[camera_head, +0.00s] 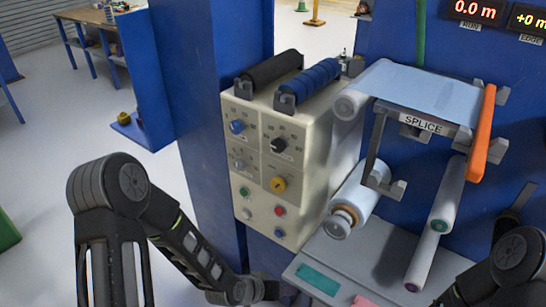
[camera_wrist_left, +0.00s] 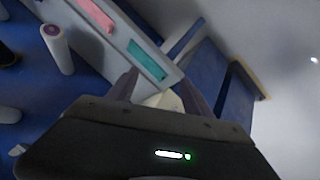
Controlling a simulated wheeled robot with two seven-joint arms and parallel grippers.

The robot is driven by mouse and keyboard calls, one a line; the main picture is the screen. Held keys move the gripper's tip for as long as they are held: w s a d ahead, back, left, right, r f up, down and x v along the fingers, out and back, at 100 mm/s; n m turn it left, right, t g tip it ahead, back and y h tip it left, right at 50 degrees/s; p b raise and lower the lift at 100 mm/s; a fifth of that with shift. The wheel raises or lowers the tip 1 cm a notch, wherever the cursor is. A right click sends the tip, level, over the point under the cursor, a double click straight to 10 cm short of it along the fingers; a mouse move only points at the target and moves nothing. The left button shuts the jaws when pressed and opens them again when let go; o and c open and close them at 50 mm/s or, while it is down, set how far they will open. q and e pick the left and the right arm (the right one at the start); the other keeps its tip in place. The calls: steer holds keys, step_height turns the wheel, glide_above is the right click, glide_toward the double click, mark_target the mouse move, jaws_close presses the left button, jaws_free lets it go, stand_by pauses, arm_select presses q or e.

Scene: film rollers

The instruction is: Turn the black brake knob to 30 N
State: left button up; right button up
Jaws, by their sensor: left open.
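The black brake knob (camera_head: 280,145) is at the upper right of the cream control panel (camera_head: 259,212), with a printed scale around it. Its pointer reading is too small to tell. In the head view my left arm reaches to the bottom edge, below the panel and well away from the knob; its fingers are not clear there. In the left wrist view my left gripper (camera_wrist_left: 160,96) has its two fingers apart, and a pale surface shows between them. The knob is not seen in that view. Of my right arm, only part shows at the bottom right of the head view; its gripper is out of frame.
A blue knob (camera_head: 237,126), a yellow knob (camera_head: 278,184) and several buttons share the panel. Black (camera_head: 270,69) and blue (camera_head: 315,78) rollers lie on top. A film roll (camera_head: 356,199) and grey table (camera_head: 345,270) stand right of the panel. Open floor lies left of the blue column.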

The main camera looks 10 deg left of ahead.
arm_select(q)
steer(key=w+a+r+t+b, duration=0.25)
steer(key=w+r, duration=0.25)
steer(key=w, duration=0.3)
steer(key=m+t+h+b, duration=0.2)
steer(key=m+t+b, duration=0.2)
steer(key=m+t, duration=0.3)
glide_toward(275, 147)
steer(key=n, duration=0.1)
steer(key=shift+w+d+f+t, duration=0.3)
steer(key=shift+w+f+t, duration=0.05)
steer(key=shift+w+t, duration=0.1)
arm_select(e)
step_height(275, 147, down, 8)
steer(key=shift+w+a+r, duration=0.15)
steer(key=shift+w+r, duration=0.05)
steer(key=shift+w, duration=0.1)
arm_select(q)
steer(key=p+x, duration=0.1)
steer(key=x, duration=0.6)
steer(key=shift+w+d, duration=0.15)
steer(key=shift+w, duration=0.2)
arm_select(e)
steer(key=shift+r, duration=0.65)
arm_select(q)
jaws_close()
